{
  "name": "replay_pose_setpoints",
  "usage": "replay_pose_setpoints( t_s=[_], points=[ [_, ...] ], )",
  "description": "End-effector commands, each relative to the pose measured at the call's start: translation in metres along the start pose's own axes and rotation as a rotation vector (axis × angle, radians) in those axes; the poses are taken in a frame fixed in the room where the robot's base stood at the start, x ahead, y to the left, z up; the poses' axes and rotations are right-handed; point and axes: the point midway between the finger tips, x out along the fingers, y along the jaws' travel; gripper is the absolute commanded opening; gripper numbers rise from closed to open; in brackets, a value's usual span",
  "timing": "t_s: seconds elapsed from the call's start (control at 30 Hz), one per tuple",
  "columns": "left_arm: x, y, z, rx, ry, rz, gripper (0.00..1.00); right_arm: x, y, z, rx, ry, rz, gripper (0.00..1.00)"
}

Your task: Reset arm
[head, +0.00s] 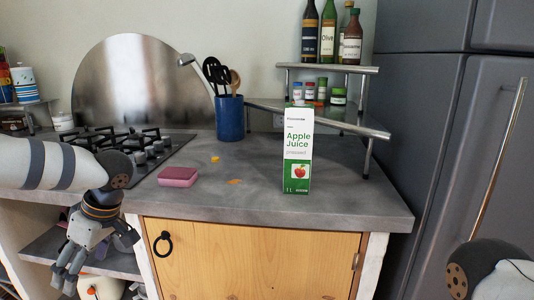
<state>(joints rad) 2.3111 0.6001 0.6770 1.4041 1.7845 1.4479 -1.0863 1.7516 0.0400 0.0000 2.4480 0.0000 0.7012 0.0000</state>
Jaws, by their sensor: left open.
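My left arm comes in from the left, and my left gripper (70,272) hangs pointing down in front of the counter's front edge, over the open shelves at the lower left. It is open, and I see nothing between its fingers. Of my right arm only a rounded link shows at the lower right corner; its gripper is out of view. An apple juice carton (298,150) stands upright near the front of the grey counter (240,200), apart from the gripper.
A pink sponge (178,177) and orange scraps (234,182) lie on the counter. A gas hob (150,150) is at left, a blue utensil pot (229,118) behind. A corner rack (330,118) holds bottles and jars. A grey fridge (440,120) stands at right.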

Motion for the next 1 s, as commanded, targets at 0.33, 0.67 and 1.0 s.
replay_pose_setpoints(
  t_s=[0.33,0.67,1.0],
  points=[
    [0.18,-0.098,0.207,0.981,0.19,0.443,0.73,-0.002,0.0,0.001,0.0,0.001,0.0,0.4],
    [0.196,-0.325,0.283,1.43,-0.377,0.306,0.73,-0.003,0.0,0.0,0.0,0.003,0.0,0.4],
    [0.191,-0.348,0.285,1.457,-0.437,0.278,0.73,-0.003,0.0,0.0,0.0,0.003,0.0,0.4]
  ],
)
